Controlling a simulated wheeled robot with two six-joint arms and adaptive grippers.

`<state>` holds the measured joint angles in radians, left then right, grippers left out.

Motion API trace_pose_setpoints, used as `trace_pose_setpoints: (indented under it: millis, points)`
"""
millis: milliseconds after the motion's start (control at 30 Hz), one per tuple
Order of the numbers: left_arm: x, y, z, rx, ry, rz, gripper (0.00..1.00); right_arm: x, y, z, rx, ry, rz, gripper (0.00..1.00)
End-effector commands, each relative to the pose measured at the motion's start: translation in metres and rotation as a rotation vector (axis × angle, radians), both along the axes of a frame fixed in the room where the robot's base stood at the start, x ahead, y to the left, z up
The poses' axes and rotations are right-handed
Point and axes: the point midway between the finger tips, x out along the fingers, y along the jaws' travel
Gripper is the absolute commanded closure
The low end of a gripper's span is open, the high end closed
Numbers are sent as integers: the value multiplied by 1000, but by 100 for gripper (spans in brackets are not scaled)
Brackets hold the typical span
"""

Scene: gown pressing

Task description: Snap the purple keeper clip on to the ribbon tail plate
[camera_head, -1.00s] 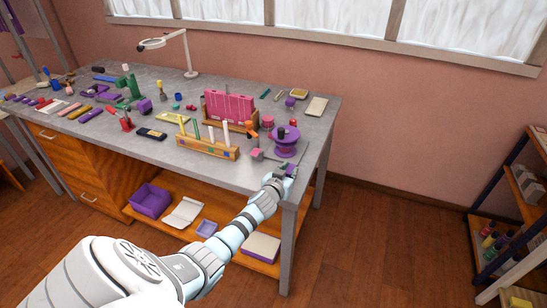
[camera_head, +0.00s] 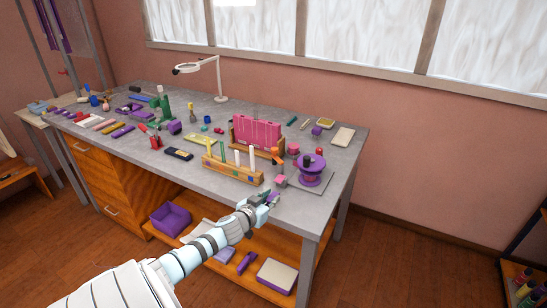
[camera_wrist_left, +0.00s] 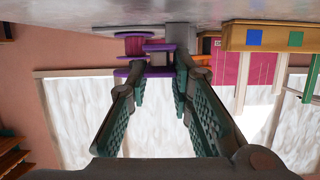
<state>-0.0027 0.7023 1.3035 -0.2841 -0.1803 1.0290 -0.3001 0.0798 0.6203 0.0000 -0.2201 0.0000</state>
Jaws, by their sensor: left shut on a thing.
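My left gripper (camera_head: 264,199) is at the front edge of the grey table, to the left of and nearer than the purple spool (camera_head: 312,166). A small purple piece, likely the keeper clip (camera_head: 273,198), shows at its fingertips. In the left wrist view, the teal-padded fingers of the left gripper (camera_wrist_left: 160,72) close around a purple piece, partly overlapping the spool (camera_wrist_left: 130,36) behind. The spool stands on a grey plate (camera_head: 325,183). I cannot make out the ribbon tail plate for certain. My right gripper is out of view.
A pink-slotted holder (camera_head: 257,135) is behind. Several small tools crowd the table's left side. A lower shelf (camera_head: 205,219) holds boxes.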

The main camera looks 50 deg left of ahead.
Motion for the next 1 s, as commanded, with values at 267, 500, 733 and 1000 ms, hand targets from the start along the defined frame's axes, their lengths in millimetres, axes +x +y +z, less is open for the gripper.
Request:
trace_pose_setpoints:
  millis: [267, 500, 733, 1000]
  points:
    - [-24, 23, -7, 1, 0, -3, 100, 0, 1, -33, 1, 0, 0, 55]
    - [-24, 23, -4, 1, 0, -1, 100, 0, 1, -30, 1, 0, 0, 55]
    - [-12, -27, -3, -7, -6, -8, 100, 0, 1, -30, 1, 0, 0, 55]
    - [-7, -186, 10, -15, -8, -240, 100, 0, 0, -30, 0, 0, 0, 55]
